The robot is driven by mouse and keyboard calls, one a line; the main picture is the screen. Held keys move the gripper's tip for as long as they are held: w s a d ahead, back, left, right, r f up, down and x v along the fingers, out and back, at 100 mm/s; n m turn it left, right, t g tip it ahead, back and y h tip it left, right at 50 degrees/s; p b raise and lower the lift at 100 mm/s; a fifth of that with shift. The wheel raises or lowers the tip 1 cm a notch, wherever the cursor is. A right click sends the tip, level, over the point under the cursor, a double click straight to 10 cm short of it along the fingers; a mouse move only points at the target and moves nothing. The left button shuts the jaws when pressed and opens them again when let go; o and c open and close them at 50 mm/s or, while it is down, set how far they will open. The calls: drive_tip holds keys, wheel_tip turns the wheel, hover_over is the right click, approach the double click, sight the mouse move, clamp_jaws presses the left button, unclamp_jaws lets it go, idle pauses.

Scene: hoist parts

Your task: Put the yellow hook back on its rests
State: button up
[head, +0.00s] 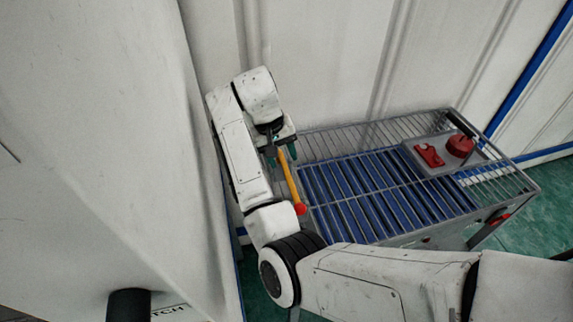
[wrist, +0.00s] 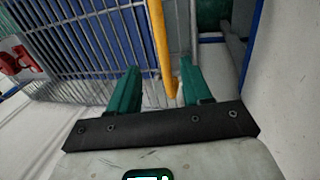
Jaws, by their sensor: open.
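The yellow hook (head: 289,178) shows as a thin yellow bar at the left end of the wire cart, with a red knob (head: 300,209) at its near end. My gripper (head: 281,153) is at the bar's far end, its green fingers apart. In the wrist view the yellow hook (wrist: 159,38) runs down from the top edge, and its lower end shows between the open fingers (wrist: 160,78). I cannot tell whether either finger touches it. The red knob is out of the wrist view. I cannot make out the rests; my arm covers part of the cart's left end.
The wire cart (head: 420,232) has a blue slatted bed (head: 385,190). A grey tray (head: 436,171) at its right holds a red flat part (head: 429,155) and a red round part (head: 460,146). White walls stand close behind and left. Green floor shows at right.

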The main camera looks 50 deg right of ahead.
drive_tip(key=v, duration=0.3)
drive_tip(key=shift+p, duration=0.3)
idle(0.3)
